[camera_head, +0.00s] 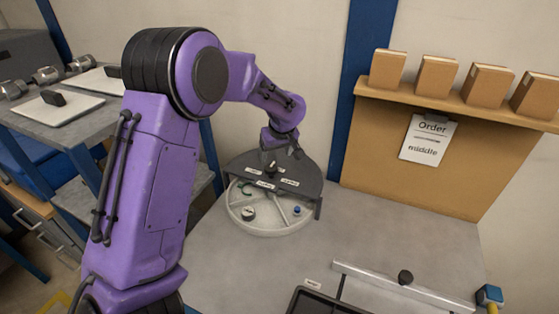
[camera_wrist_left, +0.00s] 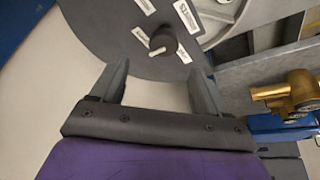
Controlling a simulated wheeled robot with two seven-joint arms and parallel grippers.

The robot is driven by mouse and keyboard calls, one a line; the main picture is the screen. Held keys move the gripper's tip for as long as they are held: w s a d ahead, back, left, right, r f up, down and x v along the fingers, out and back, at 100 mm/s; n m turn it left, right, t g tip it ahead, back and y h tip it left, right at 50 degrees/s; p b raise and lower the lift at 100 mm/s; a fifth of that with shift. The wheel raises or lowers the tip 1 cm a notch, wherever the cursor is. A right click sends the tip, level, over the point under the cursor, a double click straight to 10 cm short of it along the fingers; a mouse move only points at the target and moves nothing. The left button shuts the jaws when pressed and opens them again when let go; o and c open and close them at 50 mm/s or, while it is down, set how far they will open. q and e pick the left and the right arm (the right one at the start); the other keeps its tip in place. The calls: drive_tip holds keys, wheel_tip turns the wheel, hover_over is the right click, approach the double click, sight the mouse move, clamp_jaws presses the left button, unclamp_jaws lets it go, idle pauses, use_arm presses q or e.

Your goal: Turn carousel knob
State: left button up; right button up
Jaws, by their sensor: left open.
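The carousel (camera_head: 262,229) is a round light-grey tray with a dark-grey cover (camera_head: 302,178) over its back part, standing on the bench. The small dark knob (camera_wrist_left: 163,40) sits on the cover, with a pale pointer mark and white labels around it. My left gripper (camera_head: 270,163) is over the cover in the head view. In the left wrist view its two fingers (camera_wrist_left: 157,82) are apart, with the knob just beyond and between their tips; I cannot tell that they touch it. My right gripper is not in view.
An order sheet (camera_head: 428,139) reading "middle" hangs on a board below a shelf with several boxes (camera_head: 436,76). A black tray (camera_head: 328,303) and a rail with a black knob (camera_head: 405,277) are at the front. Bench space right of the carousel is clear.

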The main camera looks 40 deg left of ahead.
sight(273, 167)
use_arm(q)
drive_tip(key=p+x, duration=0.2)
drive_tip(key=x, duration=0.6)
drive_tip(key=shift+s+a, duration=0.1)
drive_tip(key=shift+s, duration=0.05)
drive_tip(key=shift+w+f, duration=0.25)
drive_tip(key=shift+s+r, duration=0.25)
drive_tip(key=shift+s, duration=0.1)
drive_tip(key=shift+s+r, duration=0.1)
drive_tip(key=shift+s, duration=0.1)
drive_tip(key=shift+c, duration=1.2)
drive_tip(key=c, duration=0.5)
drive_tip(key=shift+w, duration=0.1)
drive_tip(key=shift+c, duration=1.4)
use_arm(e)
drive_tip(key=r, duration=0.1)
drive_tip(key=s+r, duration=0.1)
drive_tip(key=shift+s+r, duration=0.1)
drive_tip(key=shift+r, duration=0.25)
